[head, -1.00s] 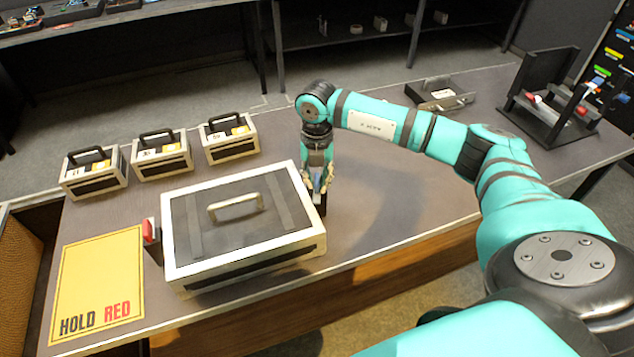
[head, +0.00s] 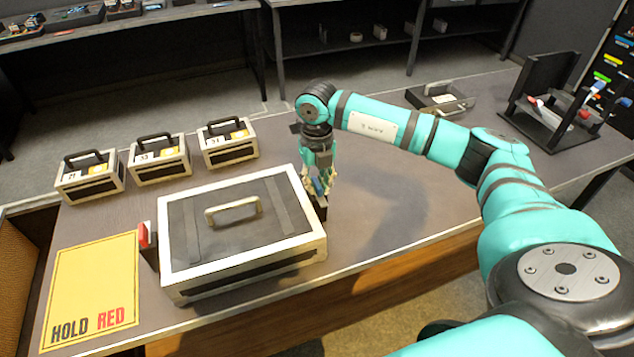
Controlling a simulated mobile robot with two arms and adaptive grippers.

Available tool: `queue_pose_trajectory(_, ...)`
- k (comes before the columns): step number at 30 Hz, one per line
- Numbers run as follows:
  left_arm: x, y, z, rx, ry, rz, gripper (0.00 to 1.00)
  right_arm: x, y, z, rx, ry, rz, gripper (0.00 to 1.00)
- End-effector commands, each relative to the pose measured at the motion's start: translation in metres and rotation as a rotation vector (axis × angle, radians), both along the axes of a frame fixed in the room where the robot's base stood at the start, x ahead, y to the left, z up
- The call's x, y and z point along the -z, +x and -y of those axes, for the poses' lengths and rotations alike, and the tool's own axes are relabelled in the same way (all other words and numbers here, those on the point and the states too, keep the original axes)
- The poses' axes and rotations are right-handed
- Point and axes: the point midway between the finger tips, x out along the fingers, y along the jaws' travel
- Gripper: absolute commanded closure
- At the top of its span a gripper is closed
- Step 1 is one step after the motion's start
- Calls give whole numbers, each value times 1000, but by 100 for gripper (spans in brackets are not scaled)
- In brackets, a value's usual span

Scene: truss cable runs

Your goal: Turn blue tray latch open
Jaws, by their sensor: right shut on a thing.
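The large tray case (head: 262,247) with a cream frame and grey lid stands at the front of the table. Its lid is down, with a handle (head: 233,211) on top. The blue latch (head: 319,186) is at the case's right side, by the dark block (head: 320,208), and is largely hidden by my gripper. My right gripper (head: 318,190) points down there, with its fingers shut on the blue latch. A red latch (head: 143,235) sits at the case's left side. My left gripper is not in view.
Three small cases (head: 160,157) with black handles stand behind the large case. A yellow "HOLD RED" sheet (head: 92,288) lies at the left. A shallow grey tray (head: 440,98) and a black rack (head: 556,105) stand at the back right. The table's middle right is clear.

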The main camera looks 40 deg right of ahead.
Motion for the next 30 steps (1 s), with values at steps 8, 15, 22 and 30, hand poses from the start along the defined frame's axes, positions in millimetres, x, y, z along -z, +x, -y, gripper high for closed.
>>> queue_pose_trajectory(8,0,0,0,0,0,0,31,-2,1,0,-2,0,4,79)
queue_pose_trajectory(15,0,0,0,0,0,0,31,-1,0,0,-1,0,2,64)
queue_pose_trajectory(22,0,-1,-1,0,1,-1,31,-7,1,0,0,0,3,64)
queue_pose_trajectory(30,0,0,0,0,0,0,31,-57,2,0,0,0,7,64)
